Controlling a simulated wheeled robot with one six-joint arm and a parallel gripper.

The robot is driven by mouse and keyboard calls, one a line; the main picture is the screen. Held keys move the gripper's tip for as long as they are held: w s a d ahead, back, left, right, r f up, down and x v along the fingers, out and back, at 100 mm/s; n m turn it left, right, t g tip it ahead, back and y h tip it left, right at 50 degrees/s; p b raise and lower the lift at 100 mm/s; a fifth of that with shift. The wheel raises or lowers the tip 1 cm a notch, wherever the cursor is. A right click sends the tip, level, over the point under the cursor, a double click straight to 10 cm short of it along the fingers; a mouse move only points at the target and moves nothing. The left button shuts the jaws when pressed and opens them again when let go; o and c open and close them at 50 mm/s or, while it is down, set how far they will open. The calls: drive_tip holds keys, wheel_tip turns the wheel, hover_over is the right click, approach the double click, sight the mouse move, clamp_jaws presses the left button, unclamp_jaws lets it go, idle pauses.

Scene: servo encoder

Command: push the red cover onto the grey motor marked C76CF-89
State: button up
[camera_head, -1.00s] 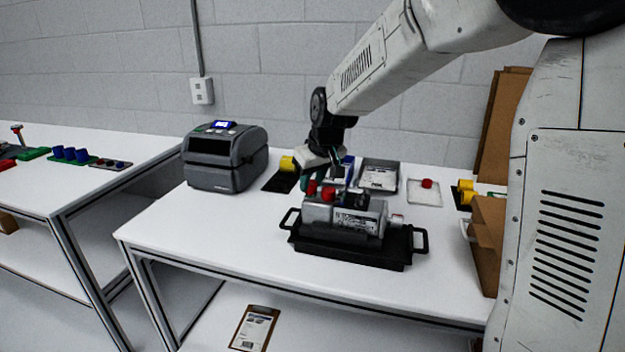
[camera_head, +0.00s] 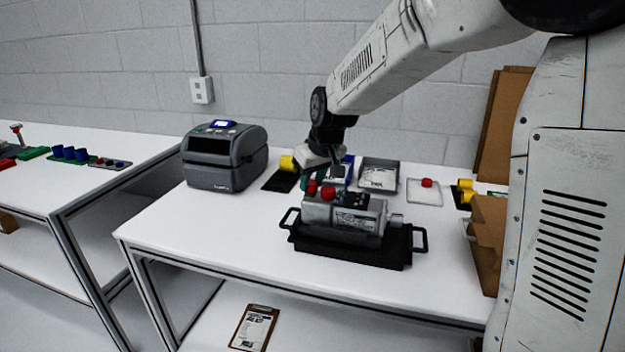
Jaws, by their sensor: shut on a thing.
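The grey motor (camera_head: 350,216) lies on its side in a black tray (camera_head: 360,251) with a handle at each end. A label shows on its side, but its lettering is too small to read. My gripper (camera_head: 318,180) is behind the left end of the motor, pointing down, and is shut on a red cover (camera_head: 312,187). The fingertips are small and partly hidden. A second red round piece (camera_head: 328,193) shows at the motor's upper left. I cannot tell whether the held cover touches the motor.
A label printer (camera_head: 225,158) stands at the left of the white table (camera_head: 200,225). Behind the motor are a grey bin (camera_head: 379,175) and a clear tray with a red knob (camera_head: 427,183). Cardboard (camera_head: 487,230) stands at the right. The table's front left is clear.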

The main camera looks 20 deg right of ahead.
drive_tip(key=shift+f, duration=0.6)
idle(0.7)
drive_tip(key=o, duration=1)
drive_tip(key=a+v, duration=0.1)
drive_tip(key=v, duration=0.7)
drive_tip(key=s+d+f+m+g, duration=0.1)
drive_tip(key=s, duration=1.6)
drive_tip(key=s+d+f+m+g+h, duration=0.1)
drive_tip(key=s+d+g, duration=0.1)
drive_tip(key=s, duration=1.5)
drive_tip(key=shift+s+m, duration=0.15)
drive_tip(key=shift+m, duration=0.25)
